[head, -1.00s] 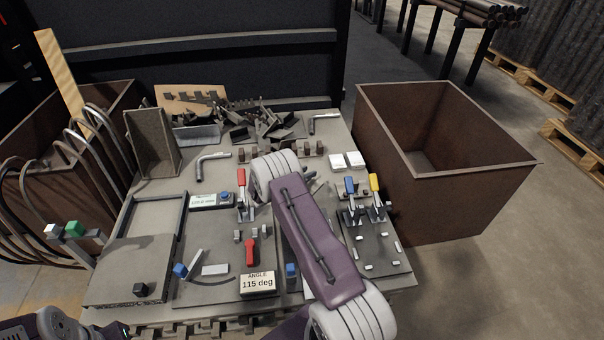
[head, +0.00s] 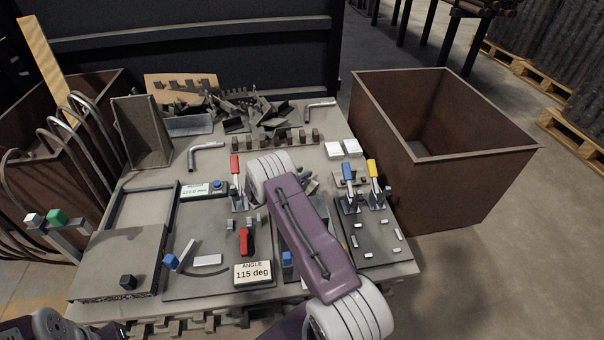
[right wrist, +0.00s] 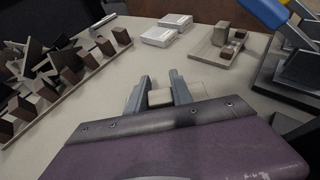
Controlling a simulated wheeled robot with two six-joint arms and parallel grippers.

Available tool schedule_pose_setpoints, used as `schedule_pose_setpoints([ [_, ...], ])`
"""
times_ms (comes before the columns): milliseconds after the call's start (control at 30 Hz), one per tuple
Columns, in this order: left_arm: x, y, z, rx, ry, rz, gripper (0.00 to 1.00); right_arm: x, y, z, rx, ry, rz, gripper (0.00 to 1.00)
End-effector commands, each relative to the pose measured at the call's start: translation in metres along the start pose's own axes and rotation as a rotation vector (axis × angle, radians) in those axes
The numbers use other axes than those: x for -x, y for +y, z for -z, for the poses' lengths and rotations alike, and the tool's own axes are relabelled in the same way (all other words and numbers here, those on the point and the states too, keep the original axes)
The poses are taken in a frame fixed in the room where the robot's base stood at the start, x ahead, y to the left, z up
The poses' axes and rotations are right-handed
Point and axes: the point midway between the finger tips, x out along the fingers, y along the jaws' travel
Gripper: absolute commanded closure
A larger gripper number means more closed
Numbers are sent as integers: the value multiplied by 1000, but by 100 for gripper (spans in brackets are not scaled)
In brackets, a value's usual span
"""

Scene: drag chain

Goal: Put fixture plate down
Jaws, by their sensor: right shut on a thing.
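My right arm reaches in from the bottom of the head view, and its wrist hides most of the right gripper there. In the right wrist view the two grey fingers of my right gripper (right wrist: 158,92) are shut on a small beige block-like piece (right wrist: 160,98), low over the pale tabletop. I take this piece to be part of the fixture plate; the rest of it is hidden behind the gripper body, and I cannot tell whether it touches the table. My left gripper is not in view; only part of the left arm shows at the bottom left.
A clamp plate (head: 372,244) with blue and yellow handles stands right of my right arm. Two white blocks (head: 342,149) and a row of brown blocks (head: 275,143) lie beyond the gripper. A rusty bin (head: 440,190) stands at right. Pale tabletop shows between them.

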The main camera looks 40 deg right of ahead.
Motion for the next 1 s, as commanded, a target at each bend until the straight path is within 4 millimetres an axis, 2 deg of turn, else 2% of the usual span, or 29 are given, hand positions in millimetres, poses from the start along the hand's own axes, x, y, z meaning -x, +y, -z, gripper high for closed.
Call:
schedule_pose_setpoints([
  [700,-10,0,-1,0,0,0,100,-5,0,10,-1,-2,0,100],
  [733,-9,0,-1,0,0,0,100,-4,0,9,-2,-2,0,65],
  [800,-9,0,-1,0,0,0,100,-4,0,9,-1,-2,0,48],
  [1000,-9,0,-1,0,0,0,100,-4,0,10,-1,-1,0,48],
])
